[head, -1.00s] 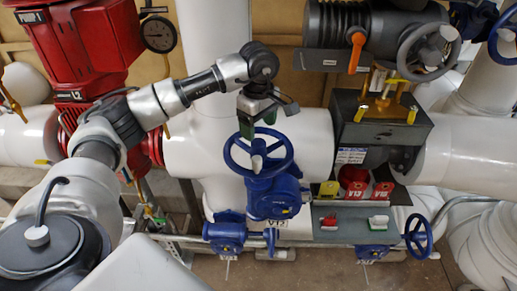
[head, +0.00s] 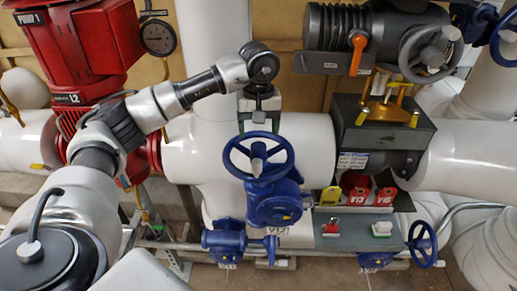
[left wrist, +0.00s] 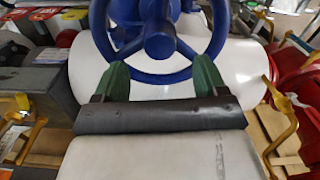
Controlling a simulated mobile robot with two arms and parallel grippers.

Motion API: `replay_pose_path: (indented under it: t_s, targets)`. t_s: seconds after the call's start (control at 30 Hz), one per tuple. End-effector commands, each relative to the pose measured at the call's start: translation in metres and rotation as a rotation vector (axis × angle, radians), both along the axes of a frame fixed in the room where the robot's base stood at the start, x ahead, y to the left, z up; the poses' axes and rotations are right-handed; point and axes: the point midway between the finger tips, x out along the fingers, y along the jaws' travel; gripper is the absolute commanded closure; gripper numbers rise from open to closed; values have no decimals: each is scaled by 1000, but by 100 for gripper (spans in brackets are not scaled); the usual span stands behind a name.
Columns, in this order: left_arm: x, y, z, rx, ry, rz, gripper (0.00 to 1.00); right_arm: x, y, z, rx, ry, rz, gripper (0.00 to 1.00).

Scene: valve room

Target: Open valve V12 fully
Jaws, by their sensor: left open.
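A blue handwheel valve (head: 274,208) stands on the white pipe in the middle of the head view. Its round wheel (head: 287,170) faces up toward me; a small tag (head: 278,231) below it seems to read V12. My left gripper (head: 260,118) is at the wheel's far edge, pointing down. In the left wrist view the open left gripper (left wrist: 161,66) has its green fingers on either side of the wheel's near rim (left wrist: 165,77), with the hub and spokes beyond. Nothing is held. Whether a finger touches the rim is unclear. My right gripper is not in view.
A second blue handwheel (head: 421,240) sits low at the right. A grey shelf (head: 352,238) holds red and white items, beside yellow and red tags (head: 361,196). A black box (head: 385,133) with yellow fittings stands right of the wheel. A red pump (head: 84,40) is at the left.

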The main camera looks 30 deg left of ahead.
Motion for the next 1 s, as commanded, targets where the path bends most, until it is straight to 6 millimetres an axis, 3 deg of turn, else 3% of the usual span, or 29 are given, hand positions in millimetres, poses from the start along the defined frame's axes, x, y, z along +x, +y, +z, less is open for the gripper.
replay_pose_path:
  t_s: [1.0]
  targets:
    - [0,0,-72,0,1,2,28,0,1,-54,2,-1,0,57]
